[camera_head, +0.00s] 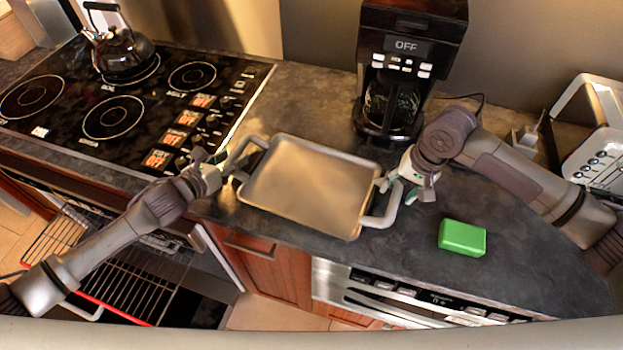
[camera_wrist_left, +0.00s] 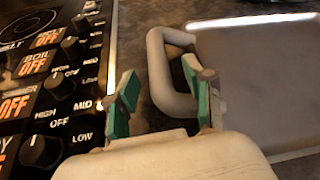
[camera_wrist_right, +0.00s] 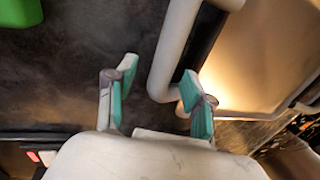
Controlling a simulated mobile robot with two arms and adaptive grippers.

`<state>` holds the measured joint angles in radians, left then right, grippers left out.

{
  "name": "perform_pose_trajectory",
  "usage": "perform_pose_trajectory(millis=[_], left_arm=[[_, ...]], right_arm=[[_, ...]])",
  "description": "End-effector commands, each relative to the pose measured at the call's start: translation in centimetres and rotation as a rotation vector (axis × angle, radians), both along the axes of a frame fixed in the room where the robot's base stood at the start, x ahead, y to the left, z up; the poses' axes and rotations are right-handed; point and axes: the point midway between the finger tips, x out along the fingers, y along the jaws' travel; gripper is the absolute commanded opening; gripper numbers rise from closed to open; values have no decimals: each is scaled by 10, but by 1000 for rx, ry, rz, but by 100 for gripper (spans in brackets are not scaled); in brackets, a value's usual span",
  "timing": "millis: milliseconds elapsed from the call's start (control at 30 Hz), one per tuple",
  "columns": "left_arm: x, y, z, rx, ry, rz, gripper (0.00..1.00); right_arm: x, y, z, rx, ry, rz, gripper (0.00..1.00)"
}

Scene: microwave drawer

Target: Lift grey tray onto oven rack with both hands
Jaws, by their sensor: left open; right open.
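The grey tray (camera_head: 308,187) lies flat on the dark counter, with a loop handle at each end. My left gripper (camera_head: 218,170) is open at the tray's left handle (camera_head: 243,152). In the left wrist view, the handle's outer bar (camera_wrist_left: 160,75) appears between the fingertips, nearer the right one; contact is unclear. My right gripper (camera_head: 408,186) is open by the right handle (camera_head: 388,210). In the right wrist view, that handle's bar (camera_wrist_right: 172,55) appears between the fingers, nearer the right one. The oven rack (camera_head: 125,285) is pulled out at lower left, partly hidden by my left arm.
A stove (camera_head: 120,105) with a kettle (camera_head: 122,50) is left of the tray. A coffee maker (camera_head: 400,75) stands behind it. A green block (camera_head: 462,237) lies right of the tray, and a toaster (camera_head: 597,150) stands at far right.

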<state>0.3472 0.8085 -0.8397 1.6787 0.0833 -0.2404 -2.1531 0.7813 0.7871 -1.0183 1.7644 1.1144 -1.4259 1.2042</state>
Motion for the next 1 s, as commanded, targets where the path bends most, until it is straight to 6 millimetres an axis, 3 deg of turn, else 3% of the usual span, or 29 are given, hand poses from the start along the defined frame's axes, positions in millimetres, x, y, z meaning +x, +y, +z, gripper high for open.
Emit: perform_pose_trajectory(millis=[200, 500, 800, 1000], left_arm=[[12, -6, -5, -1, -1, -1, 53], [12, -6, -5, 0, 0, 0, 51], [12, -6, -5, 1, 0, 1, 1], [12, -6, -6, 2, 0, 0, 0]], right_arm=[[1, 3, -14, -1, 0, 1, 53], [1, 3, -15, -1, 0, 1, 51], [1, 2, -14, -1, 0, 1, 1], [1, 2, -14, -1, -1, 1, 0]])
